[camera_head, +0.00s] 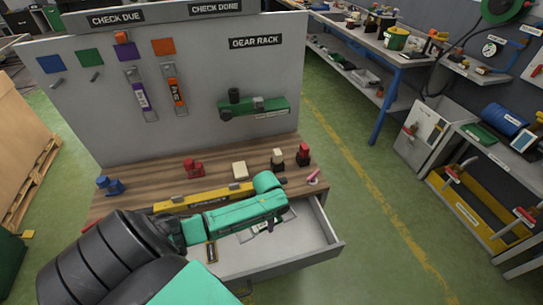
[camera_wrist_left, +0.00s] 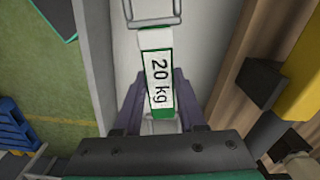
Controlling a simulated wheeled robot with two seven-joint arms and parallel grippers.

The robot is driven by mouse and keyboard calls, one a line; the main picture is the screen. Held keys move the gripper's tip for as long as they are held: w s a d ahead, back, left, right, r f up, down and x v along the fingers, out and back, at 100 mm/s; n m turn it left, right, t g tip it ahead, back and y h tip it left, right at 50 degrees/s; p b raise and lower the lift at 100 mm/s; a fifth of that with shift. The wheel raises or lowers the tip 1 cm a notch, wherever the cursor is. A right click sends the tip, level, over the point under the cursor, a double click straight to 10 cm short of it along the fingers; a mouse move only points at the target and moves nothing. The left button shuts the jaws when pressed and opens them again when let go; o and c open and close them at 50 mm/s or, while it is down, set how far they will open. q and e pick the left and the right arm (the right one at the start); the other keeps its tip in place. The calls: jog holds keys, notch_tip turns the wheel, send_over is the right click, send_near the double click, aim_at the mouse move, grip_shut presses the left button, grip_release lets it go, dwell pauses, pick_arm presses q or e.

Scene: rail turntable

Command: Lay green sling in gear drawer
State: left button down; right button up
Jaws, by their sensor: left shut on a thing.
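The green sling (camera_wrist_left: 158,82), with a white "20 kg" label and a metal ring at its far end, is between the two fingers of my left gripper (camera_wrist_left: 157,95) in the left wrist view. The gripper is shut on it. In the head view my left gripper (camera_head: 266,226) is over the open gear drawer (camera_head: 322,252), and my arm hides most of the sling. The pale drawer floor shows under the sling in the wrist view; whether the sling touches it I cannot tell. My right gripper is not in view.
A wooden bench top (camera_head: 140,198) behind the drawer carries a yellow level-like bar (camera_head: 190,200), red clamps and small blocks. The gear rack panel (camera_head: 205,60) holds a purple sling (camera_head: 137,95), an orange sling (camera_head: 176,95) and a green tool (camera_head: 253,107).

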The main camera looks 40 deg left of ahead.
aim_at(268, 244)
pick_arm(q)
jog(key=shift+s+f+b, duration=0.2)
jog(key=shift+f+b, duration=0.25)
jog(key=shift+f, duration=0.05)
jog(key=shift+s+f+b, duration=0.15)
jog(key=shift+f+b, duration=0.25)
jog(key=shift+f, duration=0.05)
jog(key=shift+w+f+b, duration=0.15)
jog(key=shift+f+b, duration=2.2)
jog(key=shift+f, duration=0.85)
jog(key=shift+w+f+b, duration=0.15)
jog(key=shift+f+b, duration=2.2)
jog(key=shift+f, duration=0.85)
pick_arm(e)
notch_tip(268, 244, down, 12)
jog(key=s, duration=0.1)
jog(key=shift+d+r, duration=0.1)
pick_arm(q)
grip_release()
jog(key=shift+r, duration=0.1)
notch_tip(268, 244, up, 7)
jog(key=p, duration=0.8)
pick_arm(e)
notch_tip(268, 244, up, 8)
